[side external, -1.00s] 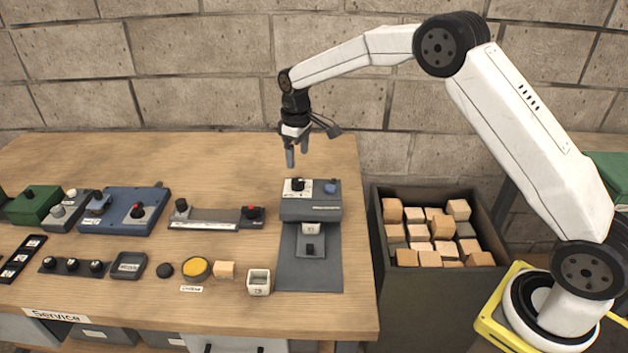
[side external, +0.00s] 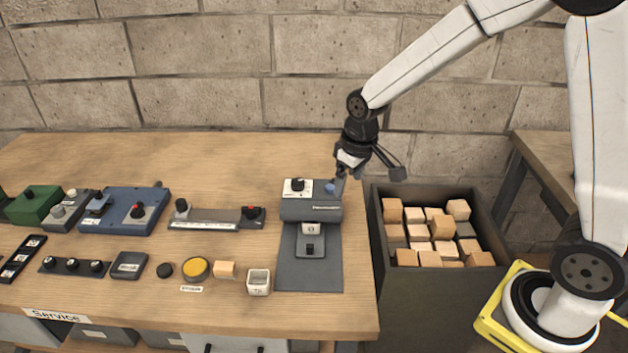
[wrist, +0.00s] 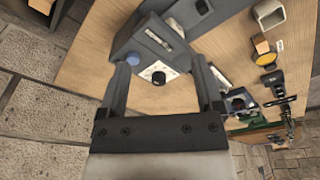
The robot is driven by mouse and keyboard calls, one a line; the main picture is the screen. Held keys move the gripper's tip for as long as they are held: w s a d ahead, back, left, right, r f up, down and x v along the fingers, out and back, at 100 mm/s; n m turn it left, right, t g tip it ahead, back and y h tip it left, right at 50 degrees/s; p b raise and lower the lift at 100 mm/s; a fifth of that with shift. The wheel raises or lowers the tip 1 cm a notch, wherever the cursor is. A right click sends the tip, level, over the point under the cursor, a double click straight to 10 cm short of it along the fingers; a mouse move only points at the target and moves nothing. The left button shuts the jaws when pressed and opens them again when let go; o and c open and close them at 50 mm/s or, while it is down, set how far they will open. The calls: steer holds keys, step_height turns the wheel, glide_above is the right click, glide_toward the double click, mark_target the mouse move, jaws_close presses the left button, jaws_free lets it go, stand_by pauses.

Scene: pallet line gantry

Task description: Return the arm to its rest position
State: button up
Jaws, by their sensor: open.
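My gripper (side external: 348,179) hangs from the arm over the bench's right edge, by the right rear of the grey press-like device (side external: 311,211). In the wrist view its two fingers (wrist: 161,72) are spread apart with nothing between them that they touch. The device's white dial plate with a black knob (wrist: 158,73) and its blue button (wrist: 133,58) show between the fingers, beyond them. In the side view a fingertip overlaps the device's blue button; I cannot tell the exact gap. My arm reaches in from the upper right.
The wooden bench (side external: 230,155) carries several control boxes, a yellow button (side external: 196,267), a wooden block (side external: 225,269) and a small white cup (side external: 258,282). A dark bin (side external: 376,235) of wooden blocks stands right of the bench. A block wall (side external: 200,70) runs behind.

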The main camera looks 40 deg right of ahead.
steer(key=s+f+m, duration=0.1)
steer(key=s, duration=1.1)
steer(key=shift+s+f+m+t, duration=0.25)
steer(key=shift+f+m+t, duration=0.05)
steer(key=shift+f+t, duration=0.1)
